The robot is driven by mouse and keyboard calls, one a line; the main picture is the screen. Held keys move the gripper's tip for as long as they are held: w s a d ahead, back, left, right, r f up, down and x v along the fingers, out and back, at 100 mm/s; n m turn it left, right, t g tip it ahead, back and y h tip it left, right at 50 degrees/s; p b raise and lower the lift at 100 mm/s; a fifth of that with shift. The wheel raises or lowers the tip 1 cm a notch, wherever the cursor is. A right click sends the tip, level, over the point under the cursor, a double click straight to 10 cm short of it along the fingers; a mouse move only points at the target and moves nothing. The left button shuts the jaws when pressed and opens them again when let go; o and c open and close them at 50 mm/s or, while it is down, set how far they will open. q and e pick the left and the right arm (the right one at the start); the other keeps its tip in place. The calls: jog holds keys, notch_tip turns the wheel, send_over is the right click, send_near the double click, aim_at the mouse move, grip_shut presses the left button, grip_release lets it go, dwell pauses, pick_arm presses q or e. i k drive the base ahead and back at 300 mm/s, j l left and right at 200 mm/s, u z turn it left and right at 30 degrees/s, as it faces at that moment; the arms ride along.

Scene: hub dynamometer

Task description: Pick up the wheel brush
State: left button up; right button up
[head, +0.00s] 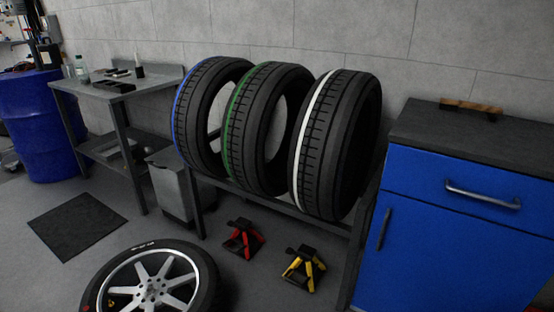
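A long wooden-topped item with dark parts beneath it (471,107), which looks like the wheel brush, lies on the dark top of the blue cabinet (440,250) at the right. It lies near the back edge of the top, close to the wall, with nothing touching it that I can see. Its bristles are too small to make out clearly. Neither of my grippers shows in the head view.
Three tyres with blue (212,115), green (262,130) and white (335,145) stripes stand on a rack left of the cabinet. Red (243,238) and yellow (304,268) jack stands and a wheel (150,285) are on the floor. The cabinet top (450,130) is otherwise clear.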

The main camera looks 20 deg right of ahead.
aim_at(450, 105)
jog(key=k+z, duration=0.15)
jog(key=z, duration=1.55)
